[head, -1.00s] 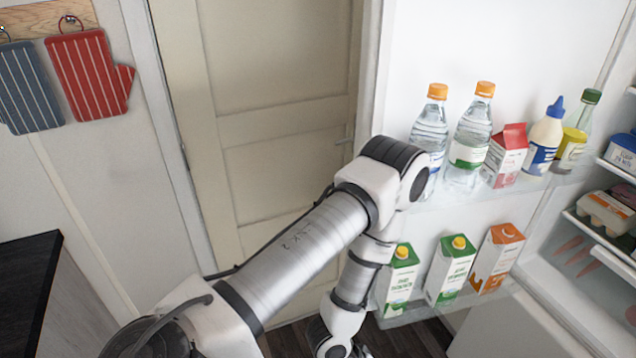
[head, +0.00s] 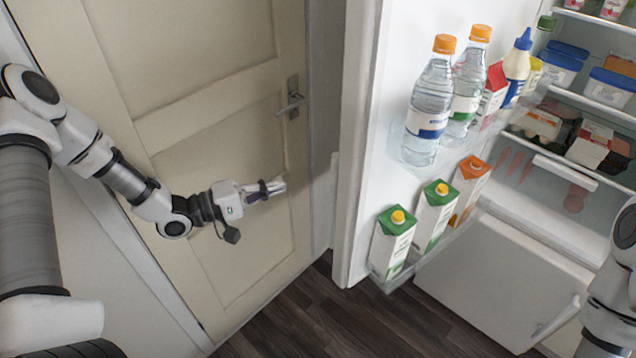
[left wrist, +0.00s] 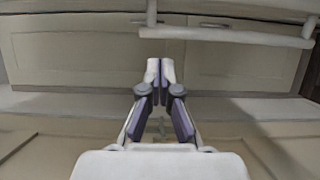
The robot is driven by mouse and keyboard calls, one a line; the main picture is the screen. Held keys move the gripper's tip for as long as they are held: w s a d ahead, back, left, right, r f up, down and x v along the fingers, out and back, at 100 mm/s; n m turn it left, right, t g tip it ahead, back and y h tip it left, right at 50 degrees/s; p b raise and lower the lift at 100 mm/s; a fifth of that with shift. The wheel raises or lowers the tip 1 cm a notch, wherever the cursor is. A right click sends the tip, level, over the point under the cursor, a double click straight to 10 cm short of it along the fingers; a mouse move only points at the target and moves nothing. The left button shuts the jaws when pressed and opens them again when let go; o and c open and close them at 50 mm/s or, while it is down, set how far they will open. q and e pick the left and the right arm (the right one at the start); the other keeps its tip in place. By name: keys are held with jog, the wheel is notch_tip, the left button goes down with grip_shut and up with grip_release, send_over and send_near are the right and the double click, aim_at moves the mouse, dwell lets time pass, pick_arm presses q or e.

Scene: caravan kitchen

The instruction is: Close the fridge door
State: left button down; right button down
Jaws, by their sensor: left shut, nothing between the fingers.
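The fridge door (head: 365,200) stands open in the head view, its inner side facing me. Its shelves hold water bottles (head: 430,100) and cartons (head: 392,240). The fridge interior (head: 570,130) is open to view at the right. My left gripper (head: 282,186) is shut and empty, left of the fridge door's free edge and apart from it, in front of the beige room door. The gripper's closed fingers also show in the left wrist view (left wrist: 160,70). My right arm shows at the right edge of the head view, but its gripper is out of view.
A beige room door (head: 215,120) with a metal handle (head: 291,97) is behind my left arm. A white lower cabinet door (head: 505,280) is below the fridge. Dark wooden floor (head: 310,315) is clear between the room door and the cabinet.

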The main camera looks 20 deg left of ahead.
aim_at(333, 171)
pick_arm(q)
jog(key=p+x, duration=0.1)
jog(key=x, duration=0.8)
jog(key=shift+w+d+f, duration=0.15)
jog(key=shift+w+d, duration=0.05)
jog(key=shift+w, duration=0.1)
jog(key=s+d+p, duration=0.1)
jog(key=s+d, duration=0.1)
jog(key=d, duration=0.1)
jog(key=shift+s+p, duration=0.1)
jog(key=shift+p, duration=0.3)
jog(key=shift+d+f, duration=0.1)
jog(key=shift+d, duration=0.05)
